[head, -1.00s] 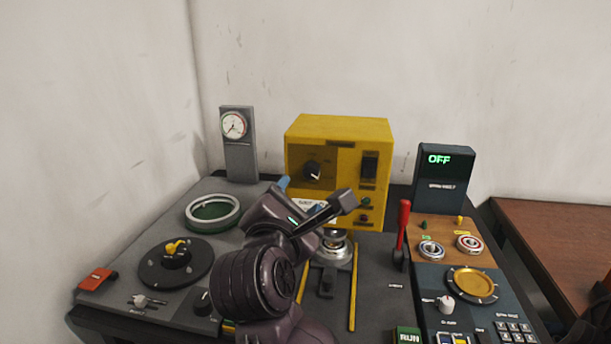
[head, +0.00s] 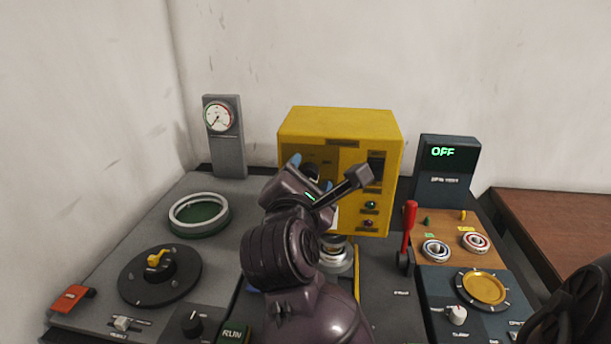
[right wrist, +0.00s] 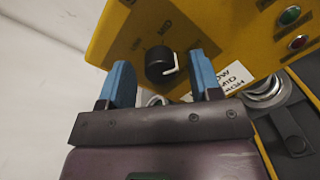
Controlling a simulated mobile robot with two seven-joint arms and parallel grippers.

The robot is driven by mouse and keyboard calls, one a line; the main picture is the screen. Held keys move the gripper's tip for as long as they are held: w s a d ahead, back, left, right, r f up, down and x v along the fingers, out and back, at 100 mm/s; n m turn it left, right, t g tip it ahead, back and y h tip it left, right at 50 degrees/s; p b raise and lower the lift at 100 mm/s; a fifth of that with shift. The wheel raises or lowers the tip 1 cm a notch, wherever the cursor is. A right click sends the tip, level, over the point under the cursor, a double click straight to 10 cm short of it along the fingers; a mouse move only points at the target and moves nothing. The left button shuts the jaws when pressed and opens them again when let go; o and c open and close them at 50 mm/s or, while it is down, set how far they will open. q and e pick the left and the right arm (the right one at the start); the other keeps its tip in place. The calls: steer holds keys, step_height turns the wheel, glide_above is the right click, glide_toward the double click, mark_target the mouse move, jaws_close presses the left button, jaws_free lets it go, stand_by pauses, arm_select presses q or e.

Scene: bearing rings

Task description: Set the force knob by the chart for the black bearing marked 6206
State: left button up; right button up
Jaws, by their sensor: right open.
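The black force knob (right wrist: 160,66) with a white pointer is on the yellow machine's front (head: 340,120). A MID label is above it, and the pointer is toward its right side in the right wrist view. My right gripper (right wrist: 160,72) is open, its blue fingers on either side of the knob with gaps showing. In the head view this gripper (head: 309,169) partly covers the knob. The white chart card (right wrist: 233,78) shows LOW, MID and HIGH lines, partly hidden by a finger. A dark-rimmed bearing (head: 435,250) lies on the wooden tray; its marking is unreadable. My left gripper is out of view.
A red-ringed bearing (head: 475,243) lies beside the dark one. A red lever (head: 409,225) stands right of my arm. A gauge post (head: 226,140), green-centred ring (head: 199,214) and black dial (head: 160,277) are at left. A display (head: 443,153) reads OFF.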

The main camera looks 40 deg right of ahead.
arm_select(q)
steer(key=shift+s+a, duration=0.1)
arm_select(e)
steer(key=shift+c, duration=0.5)
steer(key=c, duration=0.8)
steer(key=shift+r+n+p, duration=0.25)
steer(key=shift+n+p, duration=0.6)
steer(key=shift+n, duration=0.15)
steer(key=shift+c, duration=0.2)
steer(key=n+p, duration=0.2)
steer(key=shift+s+n, duration=0.1)
steer(key=shift+n, duration=0.2)
steer(key=n+p, duration=0.4)
steer(key=shift+t, duration=0.3)
steer(key=shift+n+p, duration=0.4)
steer(key=shift+n, duration=0.2)
arm_select(q)
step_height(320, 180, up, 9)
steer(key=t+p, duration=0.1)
steer(key=p, duration=0.1)
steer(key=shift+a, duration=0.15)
arm_select(e)
steer(key=shift+f+n, duration=0.2)
steer(key=shift+n, duration=0.9)
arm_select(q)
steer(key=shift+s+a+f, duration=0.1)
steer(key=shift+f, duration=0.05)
arm_select(e)
steer(key=shift+f, duration=0.1)
